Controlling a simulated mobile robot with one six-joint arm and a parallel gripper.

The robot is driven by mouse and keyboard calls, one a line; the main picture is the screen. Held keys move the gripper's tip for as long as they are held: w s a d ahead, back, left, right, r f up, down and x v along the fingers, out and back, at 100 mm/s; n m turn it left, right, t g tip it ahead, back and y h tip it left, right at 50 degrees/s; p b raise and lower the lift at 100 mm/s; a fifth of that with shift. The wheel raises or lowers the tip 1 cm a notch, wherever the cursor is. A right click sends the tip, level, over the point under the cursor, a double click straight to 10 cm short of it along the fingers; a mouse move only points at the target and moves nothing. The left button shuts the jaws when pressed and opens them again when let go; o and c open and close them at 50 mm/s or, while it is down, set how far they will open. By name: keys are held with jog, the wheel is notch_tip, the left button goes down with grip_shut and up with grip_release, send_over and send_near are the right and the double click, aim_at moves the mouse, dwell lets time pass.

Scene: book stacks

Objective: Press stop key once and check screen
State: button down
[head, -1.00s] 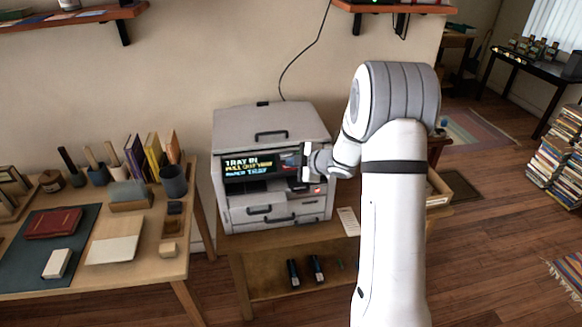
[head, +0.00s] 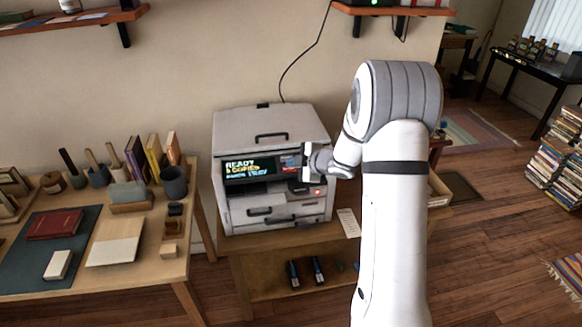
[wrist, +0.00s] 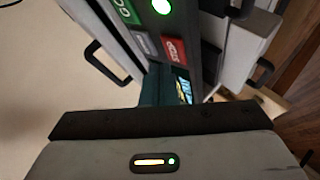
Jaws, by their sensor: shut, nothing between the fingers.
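A grey-white copier (head: 275,215) stands on a low wooden stand. Its dark screen (head: 248,169) shows lit text: the top line reads READY, the second seems to say copies, and the last line is hard to read. In the wrist view the panel has a red key (wrist: 174,50), apparently the stop key, a grey key (wrist: 145,45) and a green key (wrist: 127,11). A corner of the screen (wrist: 184,90) shows there too. My gripper (head: 306,162) is shut and empty, at the right end of the panel. Whether it touches a key cannot be told.
A green light (wrist: 162,6) glows on the panel, and a red light (head: 318,192) shows on the copier's front. Copier handles (head: 271,135) stick out. A desk (head: 130,270) with books and pots stands at left. A paper slip (head: 348,223) lies right of the copier.

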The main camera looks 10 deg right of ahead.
jog(key=shift+s+r+p, duration=0.3)
jog(key=shift+r+p, duration=0.4)
jog(key=shift+r, duration=0.25)
jog(key=shift+s+r+p, duration=0.35)
jog(key=shift+r+p, duration=0.3)
jog(key=shift+r, duration=0.25)
jog(key=shift+s+r+p, duration=0.3)
jog(key=shift+r+p, duration=0.4)
jog(key=shift+r, duration=0.25)
jog(key=s+d+r+m+h, duration=0.3)
jog(key=s+r+m+h, duration=0.1)
jog(key=s+r+m, duration=0.15)
jog(key=s+d+r+m+h, duration=0.3)
jog(key=s+r+m+h, duration=0.15)
jog(key=s+r, duration=0.25)
jog(key=s+a+m+g+y, duration=0.1)
jog(key=s+a+m+g, duration=0.2)
jog(key=s, duration=0.9)
jog(key=s+a+f+m+g+y, duration=0.1)
jog(key=s+a+m+g, duration=0.2)
jog(key=s, duration=0.9)
jog(key=shift+s+a+m+g, duration=0.2)
jog(key=shift+a+m+g, duration=0.1)
jog(key=shift+m, duration=0.9)
jog(key=c, duration=2.1)
grip_release()
